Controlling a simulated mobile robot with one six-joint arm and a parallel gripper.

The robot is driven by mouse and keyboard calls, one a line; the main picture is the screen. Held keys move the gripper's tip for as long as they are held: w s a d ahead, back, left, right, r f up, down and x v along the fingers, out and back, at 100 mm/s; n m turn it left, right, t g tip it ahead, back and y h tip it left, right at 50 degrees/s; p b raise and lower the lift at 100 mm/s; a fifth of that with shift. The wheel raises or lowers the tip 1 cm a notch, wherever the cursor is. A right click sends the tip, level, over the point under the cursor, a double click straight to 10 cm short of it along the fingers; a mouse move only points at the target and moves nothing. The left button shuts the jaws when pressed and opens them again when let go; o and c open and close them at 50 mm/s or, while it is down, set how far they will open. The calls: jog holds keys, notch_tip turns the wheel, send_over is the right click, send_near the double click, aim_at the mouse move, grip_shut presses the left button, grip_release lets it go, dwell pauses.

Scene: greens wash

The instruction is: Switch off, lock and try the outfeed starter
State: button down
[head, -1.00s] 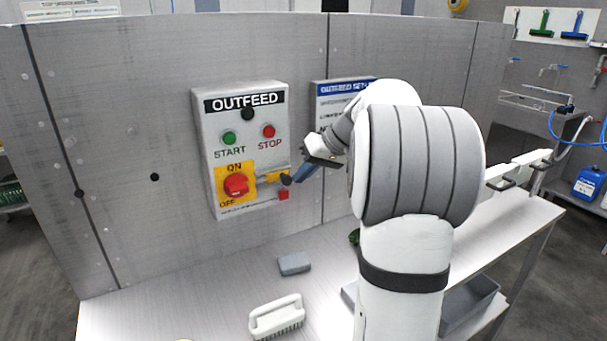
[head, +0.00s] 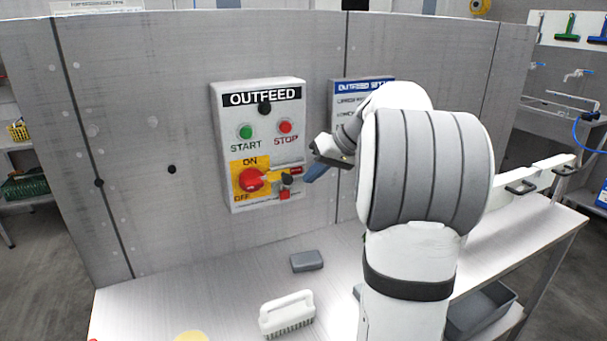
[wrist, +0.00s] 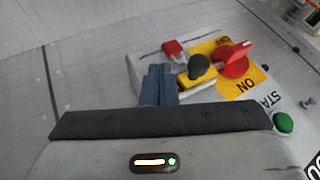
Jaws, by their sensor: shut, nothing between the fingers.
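The grey OUTFEED starter box (head: 227,140) is on the upright panel, with a green START button (head: 246,132) and a red STOP button (head: 285,127). Its red rotary switch (head: 252,180) sits on a yellow ON/OFF plate; I cannot clearly tell its setting. Right of it is a yellow slide with a black knob (head: 287,179) and a small red block (head: 285,195). The knob also shows in the wrist view (wrist: 199,67), beside the red block (wrist: 172,48). My gripper (head: 310,176) is shut and empty, its blue fingers (wrist: 158,85) just right of the knob, seemingly apart from it.
A blue-headed notice (head: 350,88) hangs right of the box, partly behind my arm. On the bench lie a grey block (head: 306,261) and a white brush (head: 287,314). A grey tray (head: 487,308) sits at the lower right. The bench below the box is mostly clear.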

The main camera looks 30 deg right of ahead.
jog(key=d+v, duration=0.1)
jog(key=v, duration=0.9)
jog(key=shift+s+d, duration=0.1)
jog(key=shift+s, duration=0.05)
jog(key=s+a+f+m+g+h, duration=0.1)
jog(key=s+a+f, duration=0.25)
jog(key=a, duration=0.45)
jog(key=s+a+f+g+h, duration=0.1)
jog(key=s+a+f, duration=0.1)
jog(key=a+f, duration=0.35)
jog(key=s+a+f+h, duration=0.1)
jog(key=s+a+f, duration=0.4)
jog(key=s, duration=0.2)
jog(key=s+a+f+g+h, duration=0.1)
jog(key=s+a+f+h, duration=0.1)
jog(key=s+a+f, duration=0.3)
jog(key=shift+s+a+f+n+h+p, duration=0.3)
jog(key=shift+s+f+n, duration=0.15)
jog(key=shift+s, duration=0.75)
